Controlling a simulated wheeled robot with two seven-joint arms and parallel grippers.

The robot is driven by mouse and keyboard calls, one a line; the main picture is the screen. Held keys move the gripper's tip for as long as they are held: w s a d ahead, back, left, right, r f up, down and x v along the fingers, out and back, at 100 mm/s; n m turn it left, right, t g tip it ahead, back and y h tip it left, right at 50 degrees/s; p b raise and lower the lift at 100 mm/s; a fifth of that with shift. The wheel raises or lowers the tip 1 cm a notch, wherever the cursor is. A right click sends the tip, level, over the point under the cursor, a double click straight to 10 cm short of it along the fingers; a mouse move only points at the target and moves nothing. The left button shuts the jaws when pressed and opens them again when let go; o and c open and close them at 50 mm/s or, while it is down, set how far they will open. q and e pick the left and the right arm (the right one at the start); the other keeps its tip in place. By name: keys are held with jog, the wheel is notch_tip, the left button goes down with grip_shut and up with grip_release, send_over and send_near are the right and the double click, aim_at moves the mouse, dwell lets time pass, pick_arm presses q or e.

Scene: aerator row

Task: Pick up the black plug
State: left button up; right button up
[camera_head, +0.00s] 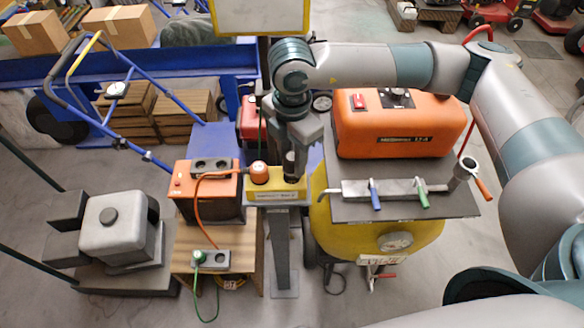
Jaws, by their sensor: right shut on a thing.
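My right gripper (292,148) points down over the yellow-topped stand (277,198) in the middle of the view. It is shut on the black plug (290,165), a small dark upright shape just below the fingers at the stand's right end. The fingers hide part of the plug, and I cannot tell whether it is clear of the stand. An orange plug (259,172) sits just left of it on the same stand, with an orange cord. My left gripper is not in view.
An orange machine (400,126) stands on the grey top (345,208) close right of the gripper. A blue trolley handle (150,155) rises behind.

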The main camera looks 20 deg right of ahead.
jog(key=s+d+r+b, duration=0.4)
jog(key=s+d+r, duration=0.2)
jog(key=s, duration=0.4)
jog(key=shift+r+b, duration=0.3)
jog(key=shift+r, duration=0.6)
